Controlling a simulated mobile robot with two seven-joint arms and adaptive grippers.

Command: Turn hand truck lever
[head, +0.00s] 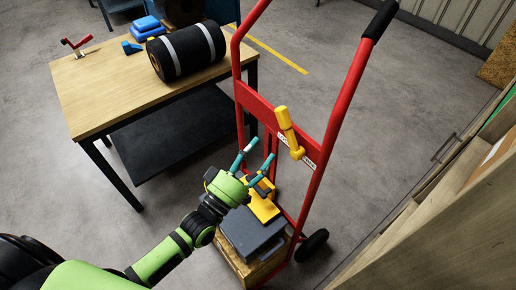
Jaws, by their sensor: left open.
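A red hand truck (335,115) stands upright right of the middle, with a black grip (380,20) on its right rail. A yellow lever (288,130) is mounted on its crossbar and points up, leaning slightly left. My left gripper (258,156) is open, its two teal-tipped fingers spread, below and to the left of the lever. It looks empty and apart from the lever. My right gripper is not in view.
A grey box (249,236) and yellow items sit on the hand truck's base. A wooden table (100,88) at left bears a black roll (187,52), blue boxes (146,26) and a red tool (77,42). Wooden panels (440,225) border the right. Open floor lies behind.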

